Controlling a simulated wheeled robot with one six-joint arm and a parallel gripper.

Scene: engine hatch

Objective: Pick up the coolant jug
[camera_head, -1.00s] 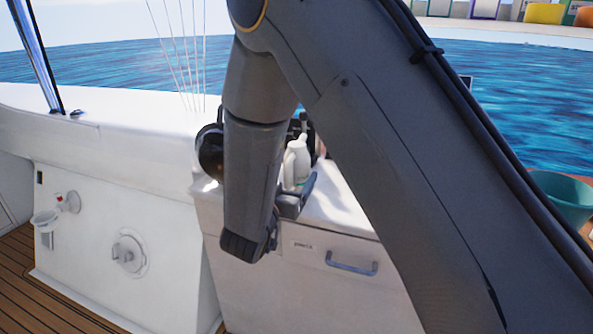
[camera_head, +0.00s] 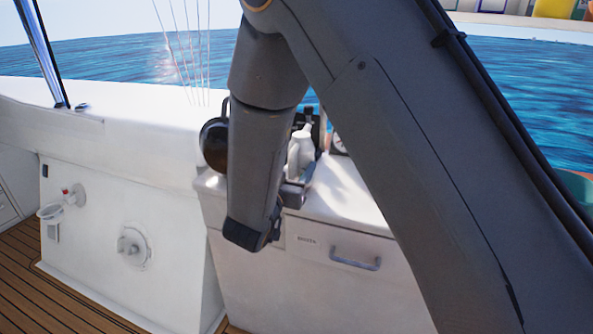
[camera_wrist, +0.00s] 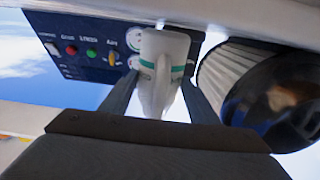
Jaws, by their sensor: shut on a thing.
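The coolant jug is a white jug (camera_head: 302,148) with a handle, standing out behind my forearm on the white counter in the head view. In the wrist view the jug (camera_wrist: 160,70) shows a green band and sits between the two fingers of my gripper (camera_wrist: 160,100). The gripper is shut on the jug. In the head view the gripper (camera_head: 296,185) is partly hidden behind my arm, and so is the jug's lower part. I cannot tell whether the jug's base touches the counter.
A pleated filter with a black end (camera_wrist: 255,85) is close beside the jug. A dark control panel (camera_wrist: 85,45) with coloured buttons lies behind it. The counter (camera_head: 345,200) is clear to the right. A drawer handle (camera_head: 355,262) is on its front. A teal bucket (camera_head: 577,190) is far right.

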